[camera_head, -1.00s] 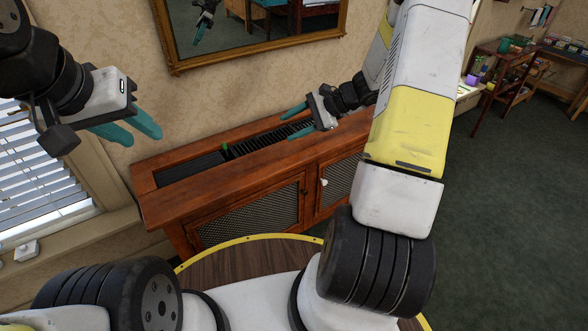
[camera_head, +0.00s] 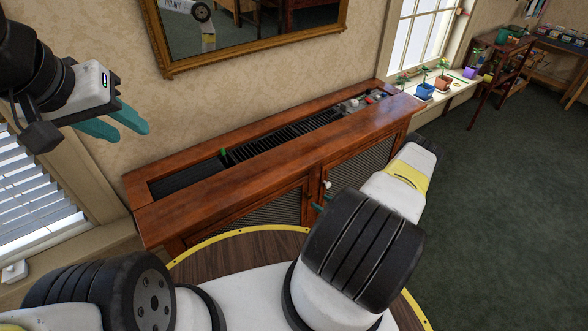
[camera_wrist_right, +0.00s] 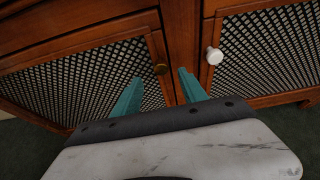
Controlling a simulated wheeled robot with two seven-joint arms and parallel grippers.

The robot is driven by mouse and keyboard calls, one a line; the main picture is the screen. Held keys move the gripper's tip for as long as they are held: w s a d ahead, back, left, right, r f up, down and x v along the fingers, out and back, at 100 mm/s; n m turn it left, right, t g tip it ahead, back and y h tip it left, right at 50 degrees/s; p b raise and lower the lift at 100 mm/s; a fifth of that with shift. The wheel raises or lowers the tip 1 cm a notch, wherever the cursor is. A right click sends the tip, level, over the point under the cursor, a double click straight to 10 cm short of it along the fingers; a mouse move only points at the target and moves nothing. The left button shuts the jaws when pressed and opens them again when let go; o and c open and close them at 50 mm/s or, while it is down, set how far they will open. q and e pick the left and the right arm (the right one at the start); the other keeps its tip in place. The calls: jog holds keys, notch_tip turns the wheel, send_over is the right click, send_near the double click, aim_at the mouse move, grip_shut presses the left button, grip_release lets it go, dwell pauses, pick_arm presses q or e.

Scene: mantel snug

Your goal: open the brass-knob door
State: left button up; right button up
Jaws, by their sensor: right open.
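The low wooden cabinet (camera_head: 250,185) has two mesh-panelled doors. In the right wrist view, the left door (camera_wrist_right: 100,75) carries a small brass knob (camera_wrist_right: 161,69) near its inner edge; the right door (camera_wrist_right: 262,45) carries a white knob (camera_wrist_right: 214,56). The white knob also shows in the head view (camera_head: 327,184). Both doors look shut. My right gripper (camera_wrist_right: 160,76) is open, its teal fingertips either side of the brass knob in the picture; I cannot tell whether they touch it. In the head view my arm mostly hides this gripper. My left gripper (camera_head: 135,136) is open and empty at upper left.
A round wooden top with a yellow rim (camera_head: 250,238) lies between my base and the cabinet. A gold-framed mirror (camera_head: 250,45) hangs above. Small items (camera_head: 365,100) sit on the cabinet's right end. Potted plants (camera_head: 425,90) line the windowsill. Open carpet lies at right.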

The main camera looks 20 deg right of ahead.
aim_at(310, 196)
jog(key=x, duration=0.8)
jog(key=shift+f, duration=0.2)
grip_shut()
dwell(1.2)
